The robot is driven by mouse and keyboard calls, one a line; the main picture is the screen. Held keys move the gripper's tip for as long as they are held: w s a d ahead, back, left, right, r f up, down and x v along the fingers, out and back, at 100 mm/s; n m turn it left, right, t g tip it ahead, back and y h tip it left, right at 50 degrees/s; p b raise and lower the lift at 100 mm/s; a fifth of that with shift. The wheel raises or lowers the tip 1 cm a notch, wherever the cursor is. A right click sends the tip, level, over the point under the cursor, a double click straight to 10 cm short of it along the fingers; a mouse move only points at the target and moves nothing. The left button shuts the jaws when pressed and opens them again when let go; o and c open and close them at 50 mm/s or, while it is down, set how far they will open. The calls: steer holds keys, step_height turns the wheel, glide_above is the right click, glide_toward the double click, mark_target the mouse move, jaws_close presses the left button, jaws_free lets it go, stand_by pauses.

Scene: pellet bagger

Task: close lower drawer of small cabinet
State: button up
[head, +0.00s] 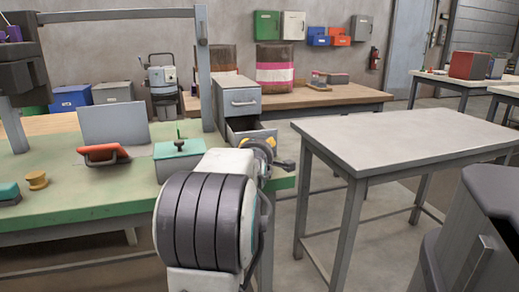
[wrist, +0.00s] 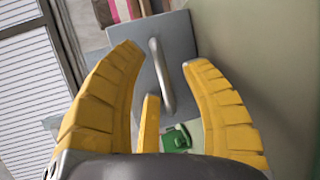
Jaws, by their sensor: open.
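The small grey cabinet (head: 237,82) stands at the right end of the green workbench. Its upper drawer (head: 243,102) is shut and has a bar handle. Its lower drawer (head: 247,127) is pulled out, and its dark inside shows. My gripper (head: 283,163) is in front of and below the lower drawer, partly behind my arm. In the wrist view my gripper (wrist: 163,60) has its yellow fingers spread, with nothing held. A grey drawer front (wrist: 184,42) with a bar handle (wrist: 162,78) shows beyond and between the fingers; I cannot tell which drawer it is.
The green workbench (head: 85,185) holds a teal box (head: 178,160) and a red-orange object (head: 103,153) left of my arm. A bare grey table (head: 410,142) stands to the right. Floor shows between the bench and that table.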

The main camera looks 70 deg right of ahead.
steer(key=shift+c, duration=0.2)
jaws_close()
